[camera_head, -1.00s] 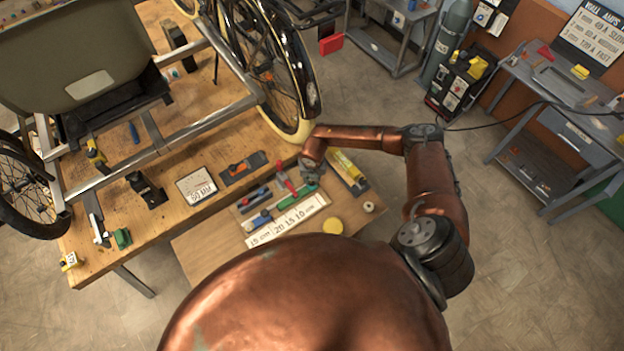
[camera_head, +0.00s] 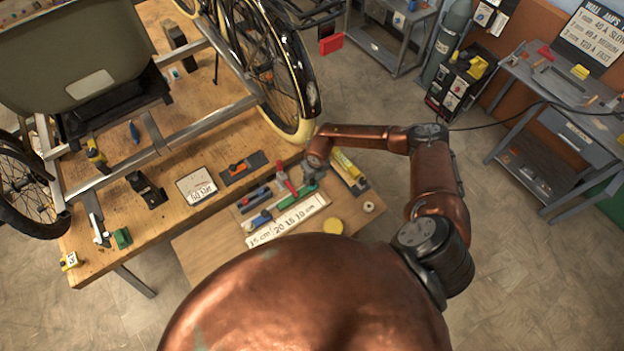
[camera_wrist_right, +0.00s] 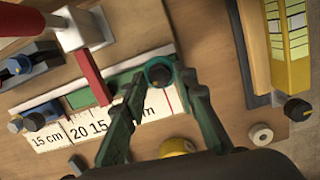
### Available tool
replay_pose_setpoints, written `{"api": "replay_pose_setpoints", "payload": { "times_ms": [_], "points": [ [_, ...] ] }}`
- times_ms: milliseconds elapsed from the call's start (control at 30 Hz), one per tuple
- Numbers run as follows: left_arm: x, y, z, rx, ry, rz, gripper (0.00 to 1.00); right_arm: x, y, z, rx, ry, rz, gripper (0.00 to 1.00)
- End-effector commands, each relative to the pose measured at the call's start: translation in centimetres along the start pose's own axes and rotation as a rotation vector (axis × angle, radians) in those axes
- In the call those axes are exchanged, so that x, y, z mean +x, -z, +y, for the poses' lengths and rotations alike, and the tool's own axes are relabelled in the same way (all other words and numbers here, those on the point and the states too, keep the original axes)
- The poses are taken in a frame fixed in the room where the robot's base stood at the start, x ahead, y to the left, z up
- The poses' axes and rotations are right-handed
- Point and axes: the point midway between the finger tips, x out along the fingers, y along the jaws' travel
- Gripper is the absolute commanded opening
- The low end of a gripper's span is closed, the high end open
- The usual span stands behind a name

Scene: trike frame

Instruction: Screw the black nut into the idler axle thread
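My right gripper (camera_head: 313,174) hangs over the tool board at the front of the workbench. In the right wrist view the same gripper (camera_wrist_right: 163,84) has its two fingers apart. A small dark round part with a teal rim (camera_wrist_right: 160,73) shows between the fingertips. It may be the black nut or the end of a green-handled tool (camera_wrist_right: 105,93); I cannot tell which, and no finger clearly touches it. The trike frame (camera_head: 205,122) stands on the bench, but I cannot make out the idler axle thread. My left gripper is not in view.
A white ruler strip (camera_wrist_right: 75,135), a red-handled tool (camera_wrist_right: 90,77) and a yellow box (camera_wrist_right: 289,45) lie around the gripper. A yellow round item (camera_head: 333,226) and a pale ring (camera_head: 368,207) lie near the board's front. The trike wheel (camera_head: 272,70) rises behind.

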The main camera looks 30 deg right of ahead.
Motion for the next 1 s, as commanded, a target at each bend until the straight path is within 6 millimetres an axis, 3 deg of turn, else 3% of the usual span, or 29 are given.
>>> {"api": "replay_pose_setpoints", "payload": {
  "times_ms": [500, 800, 1000],
  "points": [
    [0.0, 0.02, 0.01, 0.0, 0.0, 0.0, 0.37, 0.03, -0.05, -0.17, -0.564, -0.086, 0.001, 0.27],
    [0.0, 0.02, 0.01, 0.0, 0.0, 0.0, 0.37, 0.02, -0.07, -0.18, -0.609, -0.092, 0.0, 0.27],
    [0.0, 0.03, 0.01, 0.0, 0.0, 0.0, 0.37, 0.01, -0.07, -0.18, -0.608, -0.091, 0.0, 0.13]
  ]
}}
